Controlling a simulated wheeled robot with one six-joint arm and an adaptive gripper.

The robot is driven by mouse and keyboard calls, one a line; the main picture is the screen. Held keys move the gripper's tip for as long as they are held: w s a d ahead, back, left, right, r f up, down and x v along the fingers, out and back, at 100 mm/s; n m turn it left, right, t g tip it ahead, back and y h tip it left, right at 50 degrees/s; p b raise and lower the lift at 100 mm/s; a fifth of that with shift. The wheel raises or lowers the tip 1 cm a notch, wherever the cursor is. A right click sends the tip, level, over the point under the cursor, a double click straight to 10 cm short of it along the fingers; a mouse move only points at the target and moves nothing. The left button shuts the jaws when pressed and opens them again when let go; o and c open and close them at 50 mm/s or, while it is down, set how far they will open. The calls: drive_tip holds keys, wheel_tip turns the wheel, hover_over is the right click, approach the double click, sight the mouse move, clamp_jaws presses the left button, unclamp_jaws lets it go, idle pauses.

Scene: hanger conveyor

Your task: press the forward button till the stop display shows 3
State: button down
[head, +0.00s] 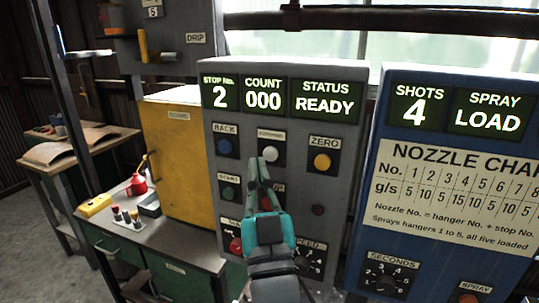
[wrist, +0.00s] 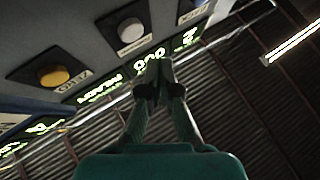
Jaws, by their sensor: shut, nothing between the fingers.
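The grey control panel (head: 215,150) carries the stop display (head: 219,97), which reads 2. The white forward button (head: 271,156) is below the displays, between the back and zero buttons; its label is partly legible. My gripper (head: 259,166) is shut and empty, its fingertips overlapping the lower left of the white button in the head view. In the wrist view the fingertips (wrist: 153,72) are beside the white button (wrist: 130,32), with the displays behind them. I cannot tell whether they touch the panel. My gripper hides part of the lower buttons.
The back button (head: 225,146) is left and the yellow zero button (head: 322,161) right. The count reads 000, the status READY. A blue spray panel (head: 440,215) stands to the right. A yellow cabinet (head: 180,150) and a bench with a red oil can (head: 138,185) are left.

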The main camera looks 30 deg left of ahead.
sight(270, 155)
drive_tip(key=shift+w+a, duration=0.25)
drive_tip(key=shift+w, duration=0.8)
drive_tip(key=shift+w, duration=0.1)
idle(0.7)
drive_tip(key=shift+w+a, duration=0.1)
drive_tip(key=shift+w, duration=0.2)
